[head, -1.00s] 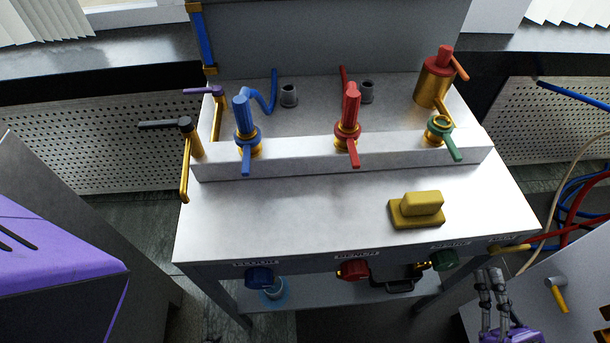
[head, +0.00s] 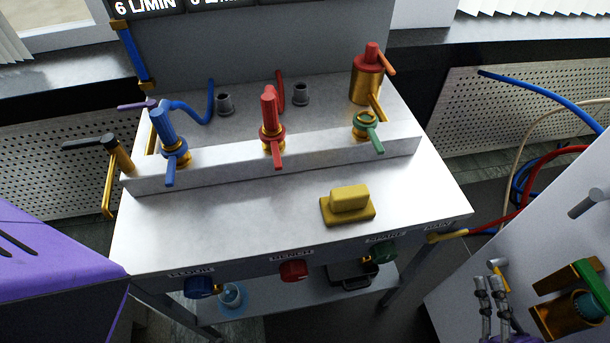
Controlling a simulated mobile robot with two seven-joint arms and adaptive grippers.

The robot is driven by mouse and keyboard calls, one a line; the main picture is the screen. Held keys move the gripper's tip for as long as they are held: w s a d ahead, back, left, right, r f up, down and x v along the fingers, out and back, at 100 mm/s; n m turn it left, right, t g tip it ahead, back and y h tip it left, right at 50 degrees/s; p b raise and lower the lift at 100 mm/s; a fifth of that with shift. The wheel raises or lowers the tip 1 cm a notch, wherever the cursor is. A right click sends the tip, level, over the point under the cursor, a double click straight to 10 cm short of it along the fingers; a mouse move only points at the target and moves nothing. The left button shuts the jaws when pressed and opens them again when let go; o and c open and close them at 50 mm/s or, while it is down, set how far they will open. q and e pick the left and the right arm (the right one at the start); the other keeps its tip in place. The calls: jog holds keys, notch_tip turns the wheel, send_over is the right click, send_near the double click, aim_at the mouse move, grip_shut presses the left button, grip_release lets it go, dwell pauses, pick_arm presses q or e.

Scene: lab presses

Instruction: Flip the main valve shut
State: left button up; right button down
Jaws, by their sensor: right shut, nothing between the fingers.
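At the right end of the bench front, under a small label that seems to read MAIN, a yellow lever (head: 446,236) sticks out beside a red hose. It looks like the main valve's handle and lies roughly sideways. My right gripper (head: 490,288) is at the lower right, below and to the right of that lever and apart from it. Its grey fingers are together and empty, in front of a grey panel. My left gripper is not in view.
The bench top (head: 250,215) carries a yellow block (head: 348,205) and blue, red and green taps behind. Blue (head: 199,287), red (head: 293,271) and green (head: 383,251) knobs line its front. A grey panel (head: 455,300) with fittings stands right; hoses hang behind it.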

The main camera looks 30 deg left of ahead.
aim_at(447, 235)
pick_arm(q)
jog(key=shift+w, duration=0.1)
pick_arm(e)
jog(key=shift+a, duration=0.1)
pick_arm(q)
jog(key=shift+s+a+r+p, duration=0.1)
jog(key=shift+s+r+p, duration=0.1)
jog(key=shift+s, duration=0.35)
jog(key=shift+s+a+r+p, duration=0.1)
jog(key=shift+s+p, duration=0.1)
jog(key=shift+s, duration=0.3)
pick_arm(e)
jog(key=x, duration=1)
